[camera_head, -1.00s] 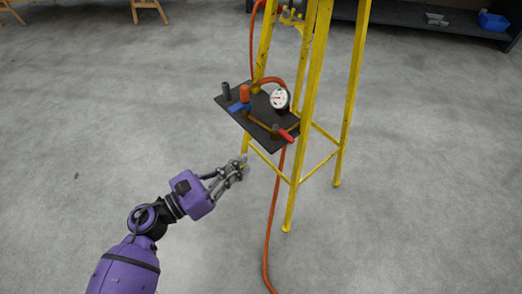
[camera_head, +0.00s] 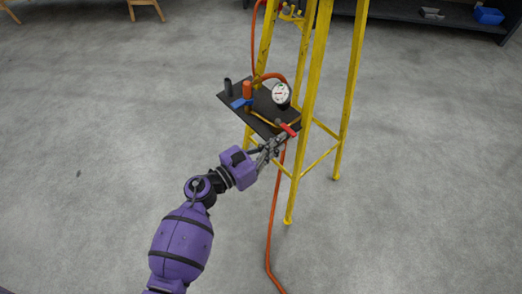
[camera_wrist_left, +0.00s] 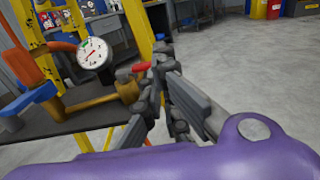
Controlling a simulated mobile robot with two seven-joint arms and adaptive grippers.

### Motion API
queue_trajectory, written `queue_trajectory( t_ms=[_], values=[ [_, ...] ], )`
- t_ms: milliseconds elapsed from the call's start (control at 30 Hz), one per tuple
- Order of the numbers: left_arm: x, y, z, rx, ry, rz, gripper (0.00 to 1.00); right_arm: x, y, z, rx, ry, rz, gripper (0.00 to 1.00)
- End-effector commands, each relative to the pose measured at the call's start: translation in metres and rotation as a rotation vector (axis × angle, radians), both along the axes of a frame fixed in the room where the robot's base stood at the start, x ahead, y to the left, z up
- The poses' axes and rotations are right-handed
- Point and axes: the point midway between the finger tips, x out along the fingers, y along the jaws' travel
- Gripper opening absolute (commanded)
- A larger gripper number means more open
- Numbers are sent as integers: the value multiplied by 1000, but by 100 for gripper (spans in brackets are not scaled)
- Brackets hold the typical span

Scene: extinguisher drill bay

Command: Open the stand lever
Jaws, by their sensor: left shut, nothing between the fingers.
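A dark plate (camera_head: 230,98) on the yellow stand carries brass pipework with a red lever (camera_head: 288,129) at its near right corner and a blue lever (camera_head: 240,103) at its left. The red lever shows partly in the left wrist view (camera_wrist_left: 141,67), behind my fingers; the blue lever is at the left there (camera_wrist_left: 28,98). My left gripper (camera_head: 280,141) is shut and empty, its fingertips close beside the red lever. In the left wrist view the fingers (camera_wrist_left: 155,68) overlap the lever; I cannot tell whether they touch it. My right gripper is not in view.
A white-faced gauge (camera_head: 281,93) stands on the plate near the red lever. Yellow stand legs (camera_head: 301,130) rise just right of the plate. An orange hose (camera_head: 271,225) hangs to the floor below my gripper.

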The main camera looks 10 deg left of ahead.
Motion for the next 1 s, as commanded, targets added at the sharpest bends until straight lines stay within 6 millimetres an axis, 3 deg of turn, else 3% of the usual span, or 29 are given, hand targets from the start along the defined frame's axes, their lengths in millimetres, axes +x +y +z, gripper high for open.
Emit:
queue_trajectory(
  t_ms=[200, 1000],
  values=[
    [12, -12, 0, 1, -1, 0, 0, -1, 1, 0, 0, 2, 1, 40],
    [20, -26, 0, -1, -1, -3, 0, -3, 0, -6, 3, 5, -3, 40]
  ],
)
